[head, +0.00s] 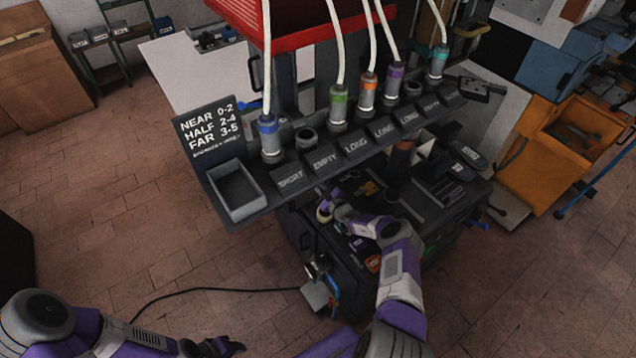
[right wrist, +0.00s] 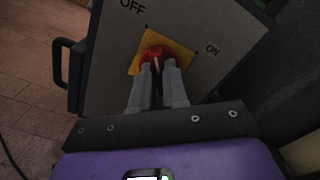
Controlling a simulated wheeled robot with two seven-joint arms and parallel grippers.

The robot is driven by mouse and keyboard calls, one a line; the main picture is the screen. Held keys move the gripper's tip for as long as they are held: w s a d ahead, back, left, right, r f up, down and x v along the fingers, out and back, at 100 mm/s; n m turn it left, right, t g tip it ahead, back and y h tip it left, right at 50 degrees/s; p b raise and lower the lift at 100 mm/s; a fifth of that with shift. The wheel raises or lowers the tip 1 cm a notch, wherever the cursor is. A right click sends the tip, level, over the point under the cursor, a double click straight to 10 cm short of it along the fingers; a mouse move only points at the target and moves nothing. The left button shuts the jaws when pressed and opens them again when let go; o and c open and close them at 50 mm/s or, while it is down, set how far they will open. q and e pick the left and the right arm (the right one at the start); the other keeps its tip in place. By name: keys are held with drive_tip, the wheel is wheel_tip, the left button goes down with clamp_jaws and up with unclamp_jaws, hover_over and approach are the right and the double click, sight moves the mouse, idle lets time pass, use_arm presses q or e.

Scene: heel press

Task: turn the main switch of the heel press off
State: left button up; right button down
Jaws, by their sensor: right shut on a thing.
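The main switch is a red knob (right wrist: 152,52) on a yellow square plate (right wrist: 180,52), on a grey panel marked OFF at upper left and ON at right. My right gripper (right wrist: 160,70) is shut on the knob; its two fingers hide the knob's lower part, so its exact turn is hard to read. In the head view my right gripper (head: 326,212) reaches the near left side of the heel press (head: 345,262), and the knob is mostly hidden. My left gripper (head: 222,346) is low at the bottom edge, away from the press; its jaw opening is unclear.
Above my right arm runs a tool shelf with labelled slots (head: 335,165), hanging coloured tools and a small tray (head: 237,190). A black handle (right wrist: 66,62) sticks out left of the switch panel. A cable (head: 215,290) lies on the brick floor; the left floor is clear.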

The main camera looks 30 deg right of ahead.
drive_tip(key=shift+n, duration=0.9)
drive_tip(key=c, duration=1.1)
unclamp_jaws()
drive_tip(key=shift+c, duration=0.2)
drive_tip(key=shift+p, duration=0.3)
drive_tip(key=s+p, duration=0.2)
drive_tip(key=s, duration=0.5)
drive_tip(key=shift+s+d, duration=0.25)
drive_tip(key=shift+d, duration=0.05)
